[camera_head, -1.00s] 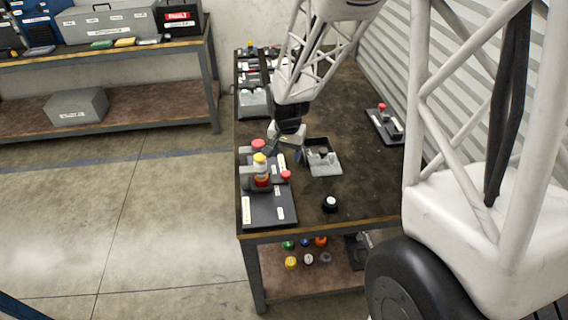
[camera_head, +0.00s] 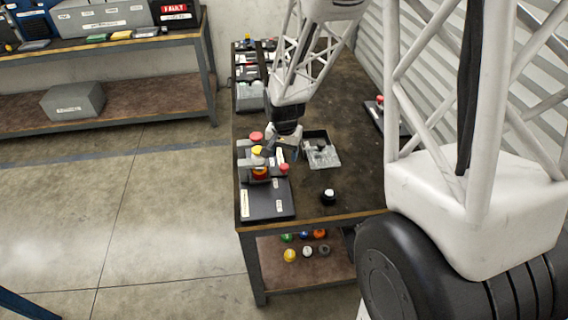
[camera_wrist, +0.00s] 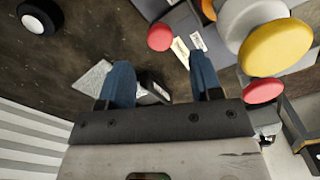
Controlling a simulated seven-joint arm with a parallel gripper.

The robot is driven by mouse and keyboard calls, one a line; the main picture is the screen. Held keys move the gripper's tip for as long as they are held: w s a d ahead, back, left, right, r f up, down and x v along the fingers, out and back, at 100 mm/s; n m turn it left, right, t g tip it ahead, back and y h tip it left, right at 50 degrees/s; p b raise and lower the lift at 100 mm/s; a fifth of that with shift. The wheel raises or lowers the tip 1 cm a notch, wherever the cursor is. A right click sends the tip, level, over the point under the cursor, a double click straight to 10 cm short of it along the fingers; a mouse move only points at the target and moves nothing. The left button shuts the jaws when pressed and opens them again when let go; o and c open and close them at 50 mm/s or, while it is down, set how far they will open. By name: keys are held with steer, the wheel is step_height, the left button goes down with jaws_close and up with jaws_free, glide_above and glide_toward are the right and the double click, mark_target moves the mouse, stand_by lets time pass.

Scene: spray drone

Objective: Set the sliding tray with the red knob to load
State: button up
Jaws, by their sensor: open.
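A dark fixture (camera_head: 263,207) with pale labels sits at the table's front left corner. One red knob (camera_head: 284,168) is on its right side, and it also shows in the wrist view (camera_wrist: 160,37) beside two pale labels, unreadable here. A second red knob (camera_head: 257,138) stands farther back, and it also shows in the wrist view (camera_wrist: 263,91). Which knob belongs to the sliding tray is unclear. A yellow cap (camera_wrist: 275,48) stands between them. My gripper (camera_head: 281,152) is over the back of the fixture. Its blue fingers (camera_wrist: 161,62) are apart and empty, with the first red knob beyond their tips.
A grey open box (camera_head: 322,152) lies right of my gripper. A black round knob with a white top (camera_head: 328,197) stands near the front edge. Another device with a red knob (camera_head: 379,99) is at the right, partly hidden by my arm. Bare tabletop lies between.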

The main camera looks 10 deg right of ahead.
mark_target(284, 166)
steer(key=shift+f, duration=2.55)
steer(key=shift+c, duration=0.4)
jaws_close()
